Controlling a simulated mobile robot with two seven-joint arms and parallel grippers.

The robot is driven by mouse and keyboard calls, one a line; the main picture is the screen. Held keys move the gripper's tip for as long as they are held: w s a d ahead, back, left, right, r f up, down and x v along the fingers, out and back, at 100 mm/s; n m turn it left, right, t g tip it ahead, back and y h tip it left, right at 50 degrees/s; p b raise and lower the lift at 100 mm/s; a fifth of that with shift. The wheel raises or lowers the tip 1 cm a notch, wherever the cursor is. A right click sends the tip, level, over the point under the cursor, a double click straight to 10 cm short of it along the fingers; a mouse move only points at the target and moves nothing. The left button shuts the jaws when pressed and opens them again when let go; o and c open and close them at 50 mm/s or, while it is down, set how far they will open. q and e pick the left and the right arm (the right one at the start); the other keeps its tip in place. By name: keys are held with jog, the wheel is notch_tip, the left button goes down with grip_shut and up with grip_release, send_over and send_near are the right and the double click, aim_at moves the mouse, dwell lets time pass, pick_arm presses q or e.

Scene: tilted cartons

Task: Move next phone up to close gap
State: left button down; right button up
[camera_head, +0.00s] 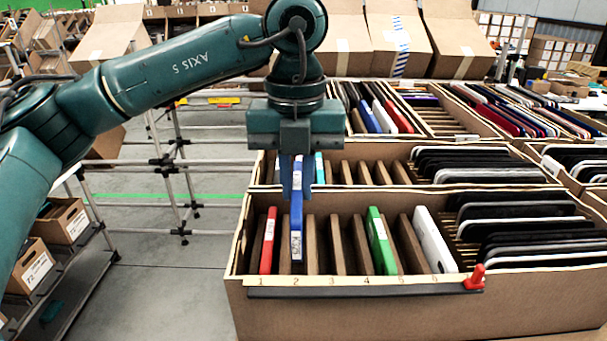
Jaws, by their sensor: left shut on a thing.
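My left gripper (297,187) reaches down from above and is shut on a blue phone (297,222). The blue phone stands upright, its lower part in the front carton (390,310) near the label 2. A red phone (268,240) stands to its left near label 1. A green phone (381,240) and a white phone (434,240) stand farther right, with brown dividers (337,245) between. Dark and silver phones (530,225) lean close together at the carton's right side. My right gripper is not in view.
A second divided carton (470,150) sits directly behind, with more cartons of phones beyond it. A black strip with a red clip (475,278) runs along the front carton's edge. Metal racking (180,175) stands on the left over open floor.

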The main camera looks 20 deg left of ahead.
pick_arm(q)
jog(key=shift+f+b, duration=0.4)
jog(key=shift+f, duration=0.35)
jog(key=shift+f+b, duration=0.5)
jog(key=shift+f, duration=0.4)
jog(key=shift+f+b, duration=0.45)
jog(key=shift+f, duration=0.2)
jog(key=shift+f+b, duration=0.55)
jog(key=shift+f, duration=0.05)
jog(key=shift+f+b, duration=0.7)
jog(key=shift+f, duration=0.1)
jog(key=shift+f+b, duration=0.4)
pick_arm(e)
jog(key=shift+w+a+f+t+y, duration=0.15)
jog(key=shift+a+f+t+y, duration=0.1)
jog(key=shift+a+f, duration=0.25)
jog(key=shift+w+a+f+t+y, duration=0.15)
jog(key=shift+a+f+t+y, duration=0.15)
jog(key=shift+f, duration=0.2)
pick_arm(q)
jog(key=shift+f+b, duration=0.3)
jog(key=shift+f, duration=0.05)
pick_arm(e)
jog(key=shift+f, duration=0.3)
